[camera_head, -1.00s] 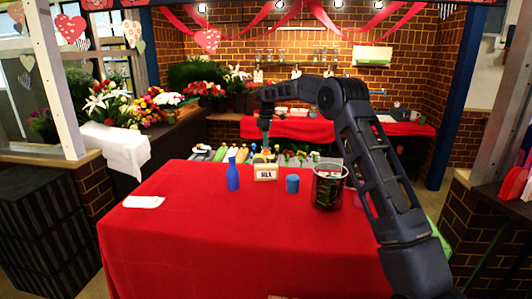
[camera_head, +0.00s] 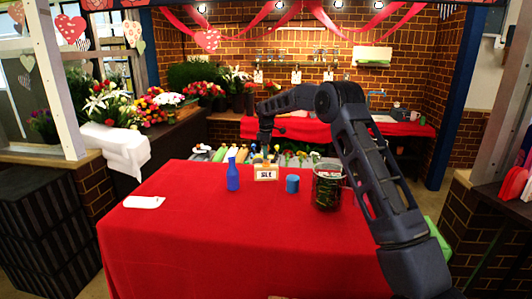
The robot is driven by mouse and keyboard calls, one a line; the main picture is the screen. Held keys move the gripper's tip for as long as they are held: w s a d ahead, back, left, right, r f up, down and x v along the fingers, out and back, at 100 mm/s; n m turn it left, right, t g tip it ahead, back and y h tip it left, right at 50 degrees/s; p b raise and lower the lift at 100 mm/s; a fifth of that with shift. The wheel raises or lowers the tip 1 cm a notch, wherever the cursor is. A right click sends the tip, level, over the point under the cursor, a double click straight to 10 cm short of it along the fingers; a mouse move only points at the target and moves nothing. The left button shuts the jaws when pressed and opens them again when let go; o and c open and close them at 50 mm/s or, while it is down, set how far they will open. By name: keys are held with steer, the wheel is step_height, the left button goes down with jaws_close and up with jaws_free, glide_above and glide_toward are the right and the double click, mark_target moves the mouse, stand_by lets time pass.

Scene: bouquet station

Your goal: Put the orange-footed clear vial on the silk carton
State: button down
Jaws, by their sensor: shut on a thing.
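The silk carton (camera_head: 266,174) is a small tan box with a white label, standing near the far edge of the red table. My gripper (camera_head: 264,150) is above the carton, pointing down, small in this view. It is shut on a thin thing that I take to be the clear vial (camera_head: 265,157); an orange spot shows low, just over the carton's top. The vial's clear body is hard to make out. I cannot tell whether its foot touches the carton.
A blue bottle (camera_head: 233,175) stands left of the carton, and a blue cylinder (camera_head: 292,184) right of it. A dark glass container (camera_head: 327,187) stands farther right, beside my arm. A white cloth (camera_head: 144,202) lies at the left. The front of the red table (camera_head: 235,240) is clear.

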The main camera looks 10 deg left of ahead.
steer(key=c, duration=0.9)
jaws_free()
